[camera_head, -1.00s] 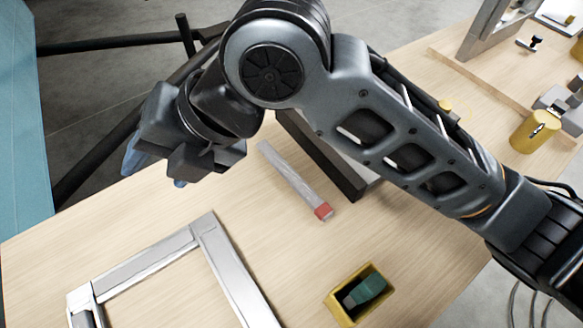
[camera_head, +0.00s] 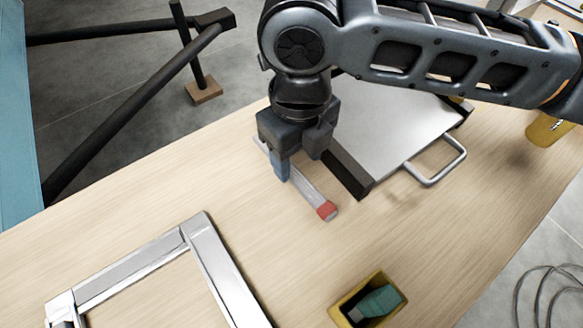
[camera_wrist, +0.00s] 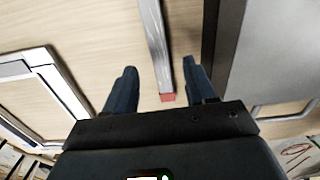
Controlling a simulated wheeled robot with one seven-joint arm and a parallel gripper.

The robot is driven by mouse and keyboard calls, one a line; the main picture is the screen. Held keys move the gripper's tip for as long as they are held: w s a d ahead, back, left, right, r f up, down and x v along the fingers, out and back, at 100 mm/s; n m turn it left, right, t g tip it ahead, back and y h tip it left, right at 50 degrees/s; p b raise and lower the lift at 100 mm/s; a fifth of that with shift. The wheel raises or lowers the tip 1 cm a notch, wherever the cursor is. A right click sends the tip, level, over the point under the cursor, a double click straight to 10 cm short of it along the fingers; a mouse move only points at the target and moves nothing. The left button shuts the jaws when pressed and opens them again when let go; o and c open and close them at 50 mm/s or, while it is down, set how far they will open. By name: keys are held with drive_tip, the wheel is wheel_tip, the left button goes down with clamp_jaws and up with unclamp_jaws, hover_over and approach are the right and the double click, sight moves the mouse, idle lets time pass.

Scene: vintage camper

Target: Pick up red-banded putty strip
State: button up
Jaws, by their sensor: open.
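The red-banded putty strip (camera_head: 312,194) is a long grey bar with a red band at its near end. It lies on the wooden table beside the dark edge of a flat panel. My gripper (camera_head: 293,178) is over the strip, pointing down, and hides part of it. In the wrist view the strip (camera_wrist: 156,45) runs between the two open blue fingers of my gripper (camera_wrist: 158,80), closer to the right finger. Its red end shows near the gripper body. I cannot tell the exact height of the fingertips above the table.
A grey panel with dark edges (camera_head: 349,172) and a metal handle (camera_head: 437,163) lies just right of the strip. A metal frame (camera_head: 222,275) lies at the front left. A yellow box (camera_head: 345,305) holding a green item stands in front. Bare table lies between them.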

sight(296, 175)
wheel_tip(296, 175, down, 4)
drive_tip(key=shift+w+a+f, duration=0.1)
drive_tip(key=shift+w+f, duration=0.05)
clamp_jaws()
idle(0.5)
